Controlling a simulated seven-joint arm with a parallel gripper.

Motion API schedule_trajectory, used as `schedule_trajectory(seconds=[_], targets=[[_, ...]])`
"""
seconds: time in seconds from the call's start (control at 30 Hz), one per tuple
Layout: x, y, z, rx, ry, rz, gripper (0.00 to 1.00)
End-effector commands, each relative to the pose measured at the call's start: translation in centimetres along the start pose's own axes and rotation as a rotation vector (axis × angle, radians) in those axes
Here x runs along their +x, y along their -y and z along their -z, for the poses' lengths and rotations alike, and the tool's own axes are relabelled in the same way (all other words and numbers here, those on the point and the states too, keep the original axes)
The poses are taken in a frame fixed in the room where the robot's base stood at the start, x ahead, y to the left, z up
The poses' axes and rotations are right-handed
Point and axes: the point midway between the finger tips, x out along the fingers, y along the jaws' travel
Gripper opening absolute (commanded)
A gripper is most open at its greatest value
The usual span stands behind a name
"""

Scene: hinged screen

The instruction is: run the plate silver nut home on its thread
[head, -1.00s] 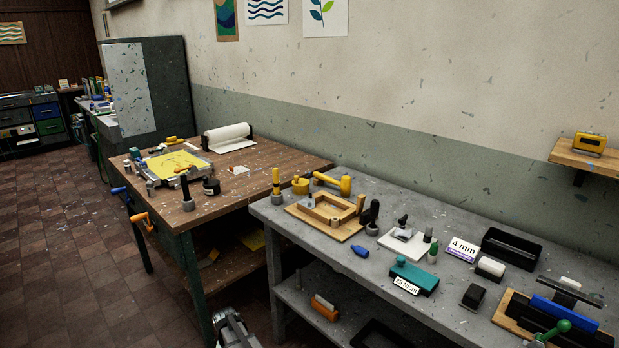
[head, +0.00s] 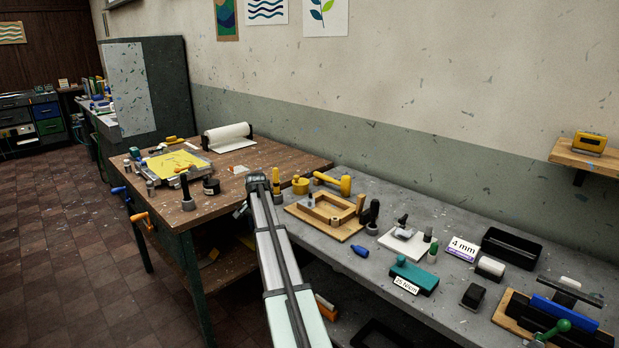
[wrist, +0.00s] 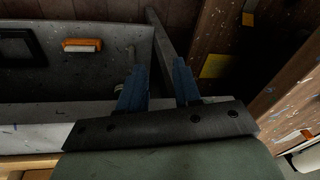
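The hinged screen (head: 178,164), a silver frame with a yellow sheet, lies on the brown table at the left of the head view. Small silver fittings show along its edges, but they are too small to tell which is the plate silver nut or how it sits on its thread. My gripper shows in the wrist view (wrist: 159,64) with two blue fingers apart and nothing between them. It points down at the gap between the two tables, to the right of and apart from the screen. In the head view my arm hides most of it.
The brown table (head: 265,160) carries a paper roll (head: 228,137) and small pots. The grey bench (head: 340,265) at right holds a wooden frame, a mallet (head: 345,184) and several tools. An orange brush (wrist: 82,45) lies on its lower shelf. Orange (head: 143,220) and blue handles jut from the brown table's front.

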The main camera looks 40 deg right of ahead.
Motion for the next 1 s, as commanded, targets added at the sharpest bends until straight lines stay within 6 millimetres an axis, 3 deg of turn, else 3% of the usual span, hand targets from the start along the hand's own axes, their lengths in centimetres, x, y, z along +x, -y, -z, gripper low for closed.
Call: schedule_trajectory(seconds=[0.03,0.27,0.33,0.43,0.6,0.7,1.0], targets=[[-2.0,0.4,2.1,0.028,-0.016,0.012,0.33],[-11.0,-0.3,9.6,0.159,-0.066,0.043,0.33],[-14.0,-1.5,12.2,0.206,-0.069,0.036,0.33],[-16.8,-4.5,15.0,0.264,-0.036,-0.014,0.33],[-17.6,-9.7,16.5,0.310,0.060,-0.124,0.33],[-17.6,-11.2,16.6,0.318,0.093,-0.157,0.33],[-15.9,-12.1,16.3,0.320,0.108,-0.172,0.33]])
